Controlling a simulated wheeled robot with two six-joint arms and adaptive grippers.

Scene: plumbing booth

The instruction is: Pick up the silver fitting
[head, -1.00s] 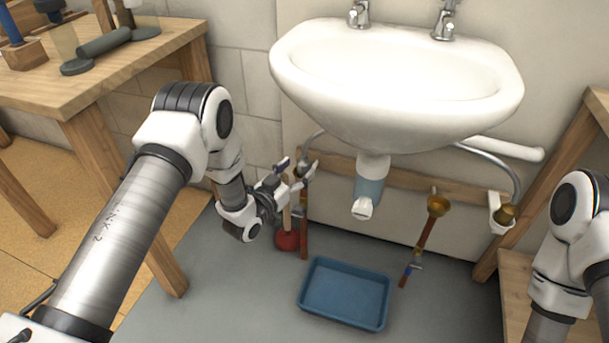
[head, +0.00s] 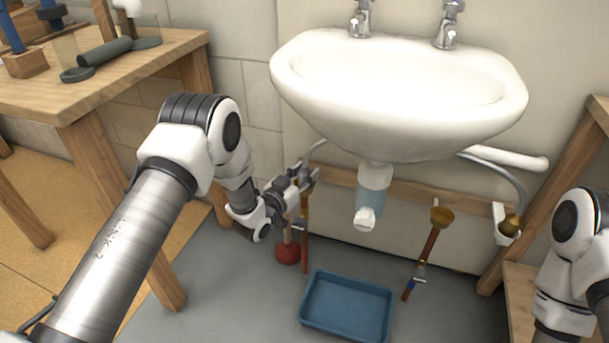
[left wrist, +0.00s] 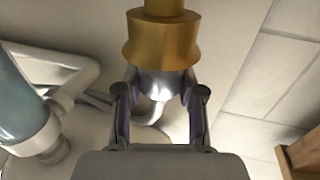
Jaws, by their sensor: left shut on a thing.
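The silver fitting (left wrist: 156,86) shows in the left wrist view as a shiny rounded piece directly below a wider brass-coloured part (left wrist: 162,42). My left gripper (head: 306,174) is at the top of the left copper pipe (head: 305,240), under the left side of the sink. In the left wrist view its two fingers (left wrist: 159,79) stand on either side of the silver fitting and are shut on it. In the head view the gripper hides most of the fitting. My right gripper is outside the views; only part of that arm shows at the right.
The white sink (head: 400,125) hangs above, with a pale blue trap (head: 373,187) below it. A red plunger (head: 287,253) stands by the left pipe. A blue tray (head: 347,305) lies on the floor. A wooden workbench (head: 120,65) is at the left.

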